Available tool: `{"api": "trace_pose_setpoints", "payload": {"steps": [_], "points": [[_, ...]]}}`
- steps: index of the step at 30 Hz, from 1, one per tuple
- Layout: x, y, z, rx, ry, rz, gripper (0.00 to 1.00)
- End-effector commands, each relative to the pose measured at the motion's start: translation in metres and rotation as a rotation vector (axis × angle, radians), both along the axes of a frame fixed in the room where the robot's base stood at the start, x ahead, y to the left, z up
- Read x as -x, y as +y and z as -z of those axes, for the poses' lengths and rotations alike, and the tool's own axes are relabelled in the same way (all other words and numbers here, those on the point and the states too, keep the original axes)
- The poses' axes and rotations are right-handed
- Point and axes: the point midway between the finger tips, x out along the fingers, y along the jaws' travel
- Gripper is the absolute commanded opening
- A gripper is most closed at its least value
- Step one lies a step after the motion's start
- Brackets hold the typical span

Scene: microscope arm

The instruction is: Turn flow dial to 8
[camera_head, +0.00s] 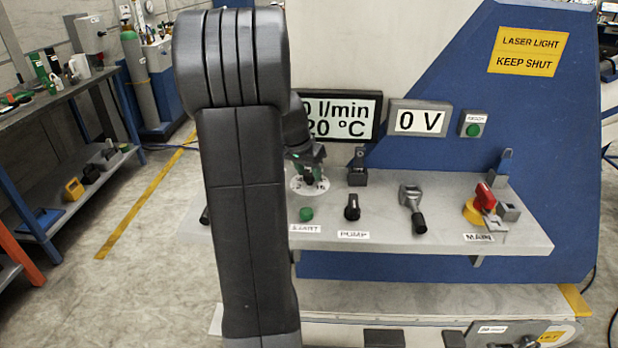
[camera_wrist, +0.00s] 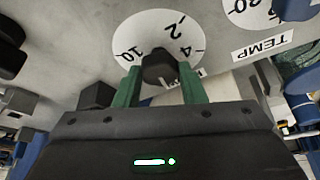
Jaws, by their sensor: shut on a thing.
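The flow dial shows in the wrist view as a white scale disc (camera_wrist: 150,28) with a dark knob (camera_wrist: 160,68) at its centre. The marks 10, 2 and 4 are readable. The rest of the scale is hidden by the knob and gripper, and I cannot tell where the knob points. My gripper (camera_head: 311,174) is over the disc (camera_head: 299,188) on the shelf in the head view. Its green fingers are shut on the knob, one on each side. The display (camera_head: 352,118) ends in "0 l/min" and "20 °C"; its left edge is hidden by my arm.
A second dial (camera_wrist: 243,14) labelled TEMP (camera_wrist: 264,44) is close by. The shelf also holds a green start button (camera_head: 306,214), the black pump switch (camera_head: 352,207), a grey lever (camera_head: 411,207) and the red main switch (camera_head: 485,197). A 0 V display (camera_head: 419,120) hangs behind.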

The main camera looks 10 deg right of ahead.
Motion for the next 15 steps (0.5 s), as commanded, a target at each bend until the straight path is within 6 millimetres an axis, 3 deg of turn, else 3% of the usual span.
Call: {"api": "trace_pose_setpoints", "payload": {"steps": [15], "points": [[-0.0046, 0.0028, 0.0005, 0.000, -0.002, 0.456, 0.14]]}}
